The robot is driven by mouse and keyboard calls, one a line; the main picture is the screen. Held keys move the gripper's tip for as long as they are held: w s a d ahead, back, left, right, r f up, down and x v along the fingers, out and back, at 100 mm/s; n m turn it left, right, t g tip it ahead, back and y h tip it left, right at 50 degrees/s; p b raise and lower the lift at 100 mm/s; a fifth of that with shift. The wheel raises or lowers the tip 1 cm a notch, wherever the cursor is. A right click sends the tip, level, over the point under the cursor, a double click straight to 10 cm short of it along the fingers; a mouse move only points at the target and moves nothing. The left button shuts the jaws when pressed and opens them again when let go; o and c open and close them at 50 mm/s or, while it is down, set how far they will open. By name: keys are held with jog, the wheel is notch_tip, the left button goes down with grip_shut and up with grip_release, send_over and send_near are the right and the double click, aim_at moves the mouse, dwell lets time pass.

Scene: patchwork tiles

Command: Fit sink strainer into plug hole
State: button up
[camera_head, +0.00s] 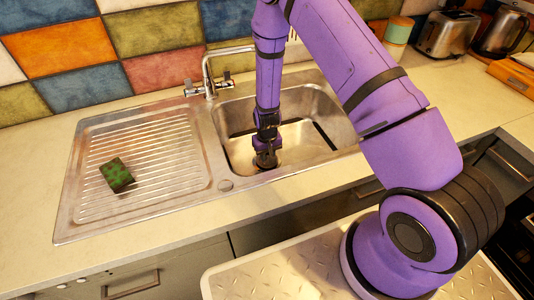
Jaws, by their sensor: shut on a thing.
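The steel sink basin (305,103) is in the middle of the head view, with a ribbed drainer (150,135) on its left. My purple arm reaches down into the basin. My gripper (266,160) points straight down, low in the front left part of the basin. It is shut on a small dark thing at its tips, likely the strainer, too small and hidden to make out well. The plug hole cannot be seen; the gripper and arm cover that part of the basin. I cannot tell whether the held thing touches the basin floor.
A chrome tap (208,75) stands behind the basin, left of my arm. A green and brown sponge (117,175) lies on the drainer. A toaster (447,33), a kettle (502,33) and a lidded canister (397,32) stand at the back right. The counter (120,248) in front is clear.

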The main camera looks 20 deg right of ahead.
jog(key=shift+f, duration=0.35)
jog(key=o, duration=1)
notch_tip(320, 180, up, 11)
jog(key=shift+f, duration=0.15)
